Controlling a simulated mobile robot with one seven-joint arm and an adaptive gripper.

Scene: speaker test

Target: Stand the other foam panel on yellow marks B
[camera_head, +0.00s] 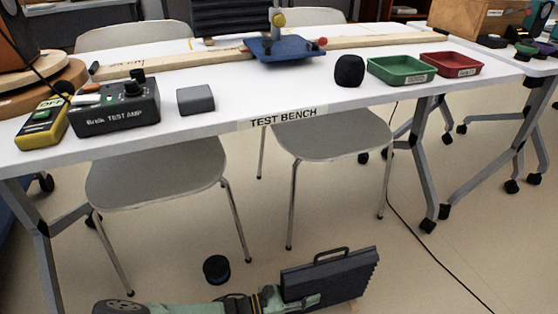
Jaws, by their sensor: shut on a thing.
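A dark foam panel (335,281) with a handle on its top edge shows at the bottom of the head view, low in front of the bench. My gripper (300,300) reaches in from the left and is shut on the panel's left part. The panel looks upright and slightly tilted in the picture. Its lower edge is near the floor, but I cannot tell whether it touches. A small tan patch shows by its lower right corner, too small to identify. Yellow marks B cannot be made out.
The white test bench (235,122) carries a test amp (117,112), a yellow meter (42,126), a grey block (196,99), a black foam piece (349,70), and green (400,70) and red (451,65) trays. Chairs stand beneath. A black round object (216,269) is left of the panel; floor right is open except a cable.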

